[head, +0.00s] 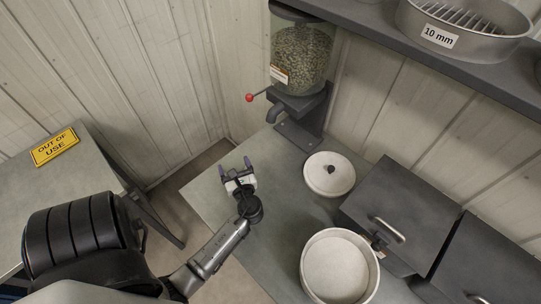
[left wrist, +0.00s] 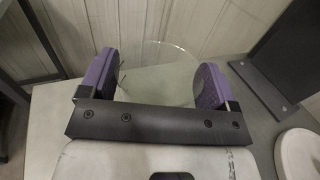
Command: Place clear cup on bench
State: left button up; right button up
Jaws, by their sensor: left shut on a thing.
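My right gripper is not in view.
A seed hopper (head: 300,60) with a red-knobbed lever (head: 250,97) and spout stands at the back. An "OUT OF USE" sign (head: 55,147) lies on the left table.

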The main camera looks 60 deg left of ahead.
pick_arm(q)
jog(key=shift+w+a+f+b, duration=0.3)
jog(key=shift+w+a+f, duration=0.4)
jog(key=shift+w, duration=2.1)
jog(key=shift+w+a+f+b, duration=0.25)
jog(key=shift+w+a+f, duration=0.4)
jog(key=shift+w, duration=2.15)
jog(key=shift+w+a+f+b, duration=0.4)
jog(key=shift+w+a, duration=0.45)
jog(key=shift+w, duration=1.95)
jog(key=shift+f, duration=0.1)
jog(key=shift+f, duration=0.15)
jog(key=o, duration=0.8)
